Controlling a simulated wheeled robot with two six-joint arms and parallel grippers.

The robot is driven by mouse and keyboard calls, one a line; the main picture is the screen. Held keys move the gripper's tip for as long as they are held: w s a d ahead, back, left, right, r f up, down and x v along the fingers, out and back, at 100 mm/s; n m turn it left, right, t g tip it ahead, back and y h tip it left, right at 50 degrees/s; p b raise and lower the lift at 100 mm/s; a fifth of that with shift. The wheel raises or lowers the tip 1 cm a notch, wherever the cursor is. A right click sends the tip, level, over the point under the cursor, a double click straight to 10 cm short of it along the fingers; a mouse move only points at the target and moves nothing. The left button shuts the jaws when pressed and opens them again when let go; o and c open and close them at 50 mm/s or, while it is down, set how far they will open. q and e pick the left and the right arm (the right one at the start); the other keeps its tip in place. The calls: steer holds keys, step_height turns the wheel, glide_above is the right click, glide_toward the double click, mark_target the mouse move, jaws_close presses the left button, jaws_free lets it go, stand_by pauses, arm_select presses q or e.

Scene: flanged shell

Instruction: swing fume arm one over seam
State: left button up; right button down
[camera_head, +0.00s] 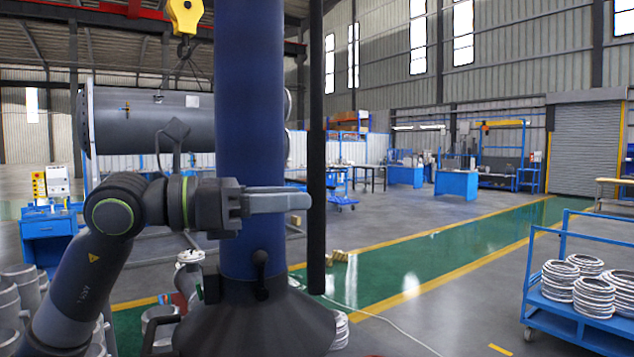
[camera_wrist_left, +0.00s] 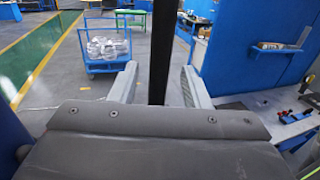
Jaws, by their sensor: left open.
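A thick blue vertical tube with a dark flared hood, which looks like the fume arm (camera_head: 250,90), stands in the middle of the head view. A small black handle (camera_head: 261,265) sits on its hood. A thin black upright pole (camera_head: 316,150) hangs just right of the tube. My left gripper (camera_head: 308,202) reaches across the tube, open, its tips at the pole. In the left wrist view the pole (camera_wrist_left: 160,50) shows between the open fingers; contact cannot be told. A grey flanged shell (camera_head: 150,122) lies horizontally behind, at left. Its seam is not clear. My right gripper is out of view.
A yellow hoist hook (camera_head: 185,15) hangs above the shell. A blue cart (camera_head: 588,318) with stacked rings stands at right. Metal cylinders (camera_head: 20,290) stand at lower left. The green walkway (camera_head: 430,250) is mostly clear.

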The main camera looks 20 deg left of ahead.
mark_target(316, 196)
arm_select(q)
steer(key=p+x, duration=0.2)
steer(key=x, duration=0.2)
steer(key=shift+w+d, duration=0.15)
steer(key=shift+d, duration=0.05)
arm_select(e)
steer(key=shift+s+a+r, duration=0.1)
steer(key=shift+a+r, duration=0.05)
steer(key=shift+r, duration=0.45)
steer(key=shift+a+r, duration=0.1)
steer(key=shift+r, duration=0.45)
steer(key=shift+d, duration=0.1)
arm_select(q)
jaws_close()
